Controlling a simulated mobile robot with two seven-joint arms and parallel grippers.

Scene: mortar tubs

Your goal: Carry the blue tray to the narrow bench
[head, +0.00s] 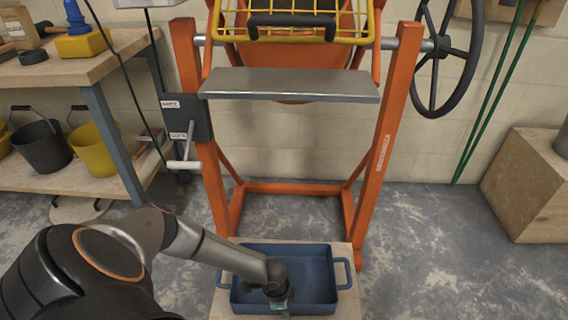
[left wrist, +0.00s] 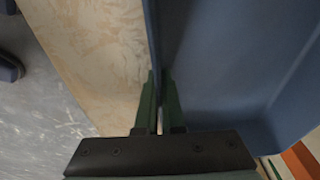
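The blue tray (head: 312,262) is a shallow rectangular tray with a loop handle at each short end. It rests on a low pale wooden stand (head: 221,300) in front of the orange frame and looks empty. My left gripper (head: 278,300) points down at its near long wall. In the left wrist view, the two green fingers (left wrist: 160,100) are close together, one on each side of the thin tray wall (left wrist: 152,35), with the tray's inside (left wrist: 225,70) to the right. They look shut on that wall. My right gripper is not in view. I cannot tell which surface is the narrow bench.
An orange frame (head: 384,140) with a grey shelf (head: 290,84), yellow grille (head: 290,22) and black handwheel (head: 447,55) stands behind the tray. A wooden workbench (head: 90,62) with buckets below is at left. A wooden box (head: 530,185) stands right. Floor (head: 430,250) right of the tray is clear.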

